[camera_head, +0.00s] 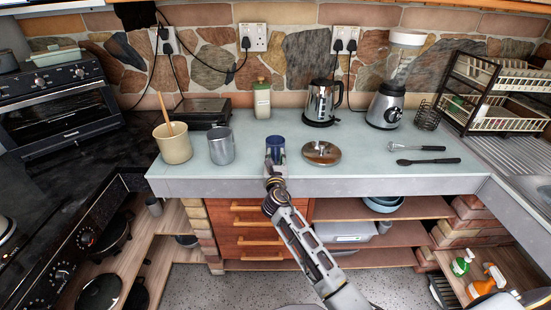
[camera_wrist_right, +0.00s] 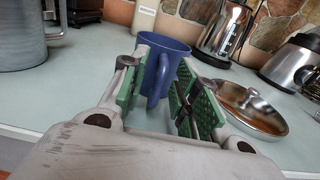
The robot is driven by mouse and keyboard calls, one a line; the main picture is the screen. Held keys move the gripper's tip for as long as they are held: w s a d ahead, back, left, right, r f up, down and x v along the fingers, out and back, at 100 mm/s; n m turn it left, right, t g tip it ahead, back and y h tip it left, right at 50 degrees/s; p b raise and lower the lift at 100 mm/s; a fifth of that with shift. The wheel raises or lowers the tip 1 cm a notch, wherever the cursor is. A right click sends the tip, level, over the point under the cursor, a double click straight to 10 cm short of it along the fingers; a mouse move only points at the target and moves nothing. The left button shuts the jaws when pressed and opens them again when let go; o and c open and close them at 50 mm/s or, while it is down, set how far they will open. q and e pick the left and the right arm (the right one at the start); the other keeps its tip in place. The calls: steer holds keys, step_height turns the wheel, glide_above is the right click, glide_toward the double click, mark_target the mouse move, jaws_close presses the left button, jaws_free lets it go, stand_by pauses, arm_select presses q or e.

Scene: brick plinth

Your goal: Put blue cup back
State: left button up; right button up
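The blue cup (camera_head: 276,143) stands upright near the front edge of the pale countertop, and its handle faces my right gripper. My right gripper (camera_head: 275,170) reaches the cup from the front. In the right wrist view, the blue cup (camera_wrist_right: 168,52) is just ahead, with its handle between the green finger pads of my right gripper (camera_wrist_right: 160,88). The pads are spread apart, with a visible gap between the handle and the right pad. Whether the left pad touches the cup is hard to tell. My left gripper is out of view.
A steel mug (camera_head: 220,147) and a beige pot (camera_head: 173,145) with a wooden spoon stand to the left. A round metal lid (camera_head: 321,153) lies close to the right. A kettle (camera_head: 322,102), blender (camera_head: 386,104) and green-lidded jar (camera_head: 262,99) stand behind. Counter behind the cup is clear.

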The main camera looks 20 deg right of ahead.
steer(key=v, duration=1.1)
steer(key=shift+s, duration=0.35)
steer(key=shift+a, duration=0.1)
stand_by(0.5)
steer(key=s+d+f+m+g+y, duration=0.1)
steer(key=s+f+m+g+y, duration=0.2)
steer(key=f, duration=1.2)
steer(key=s+d+f+m+g, duration=0.1)
steer(key=s+f+m+g, duration=0.2)
steer(key=f, duration=1.3)
steer(key=s+d+f+m+g, duration=0.2)
steer(key=s+f+m, duration=0.3)
steer(key=f, duration=0.4)
steer(key=s+d+f+m+g, duration=0.2)
steer(key=s+f+m, duration=0.1)
steer(key=s+f, duration=0.55)
steer(key=s+d+f+m+g, duration=0.2)
steer(key=s+f+m, duration=0.3)
steer(key=s, duration=0.5)
steer(key=s+d+f+m+g, duration=0.2)
steer(key=s+d+f+m, duration=0.2)
steer(key=s+f, duration=0.3)
steer(key=s+d+f+m+g+y, duration=0.1)
steer(key=s+f+m, duration=0.5)
steer(key=s, duration=0.8)
steer(key=shift+s+d+f+m+g, duration=0.3)
steer(key=shift+d+m+g, duration=0.25)
steer(key=shift+d, duration=0.35)
steer(key=shift+w, duration=0.1)
